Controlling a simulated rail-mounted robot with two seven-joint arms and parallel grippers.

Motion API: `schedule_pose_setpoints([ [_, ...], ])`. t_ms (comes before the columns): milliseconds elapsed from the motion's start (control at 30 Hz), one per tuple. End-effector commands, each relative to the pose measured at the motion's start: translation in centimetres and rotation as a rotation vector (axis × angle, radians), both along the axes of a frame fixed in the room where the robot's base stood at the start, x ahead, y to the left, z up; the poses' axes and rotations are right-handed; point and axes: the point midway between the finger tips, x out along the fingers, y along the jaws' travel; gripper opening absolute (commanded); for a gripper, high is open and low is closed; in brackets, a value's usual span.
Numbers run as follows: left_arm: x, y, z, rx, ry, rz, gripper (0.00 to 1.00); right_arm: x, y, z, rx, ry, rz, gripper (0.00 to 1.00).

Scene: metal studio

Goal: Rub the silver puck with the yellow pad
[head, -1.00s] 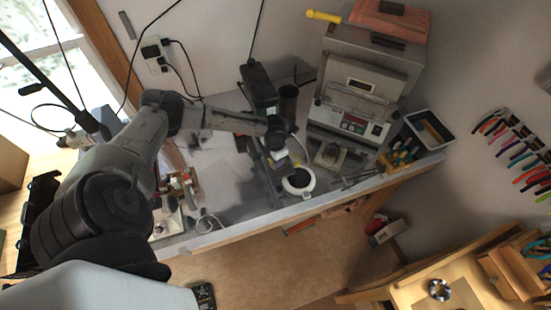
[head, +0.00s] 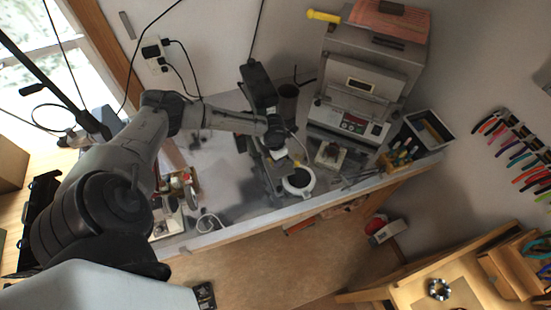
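My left arm reaches in from the left over the workbench, and its dark gripper (head: 279,146) points down at the bench's right-hand part. The fingers are small and partly hidden, so I cannot tell whether they are open or shut. A small yellow patch (head: 297,163), perhaps the yellow pad, shows just below the gripper; I cannot tell whether it is held. A white round dish with a dark centre (head: 308,188) is just below that patch. I cannot make out the silver puck for certain; it may be hidden near the gripper. My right gripper is not in view.
A grey machine with a control panel (head: 352,124) stands right of the gripper. A tray (head: 430,128) is at the bench's right end.

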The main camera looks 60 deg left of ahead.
Motion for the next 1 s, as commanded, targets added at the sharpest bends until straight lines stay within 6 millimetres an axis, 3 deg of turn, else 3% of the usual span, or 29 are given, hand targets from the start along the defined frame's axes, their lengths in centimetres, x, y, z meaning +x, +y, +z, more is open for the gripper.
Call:
schedule_pose_setpoints([
  [167,-0.1,0.6,-0.1,0.001,0.001,0.000,0.09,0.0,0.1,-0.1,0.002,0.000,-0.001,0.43],
  [633,0.0,-1.2,0.0,0.000,0.001,-0.001,0.09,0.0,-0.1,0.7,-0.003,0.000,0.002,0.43],
  [1000,-0.1,0.4,-0.1,0.002,0.001,0.001,0.09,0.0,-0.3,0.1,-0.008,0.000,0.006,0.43],
])
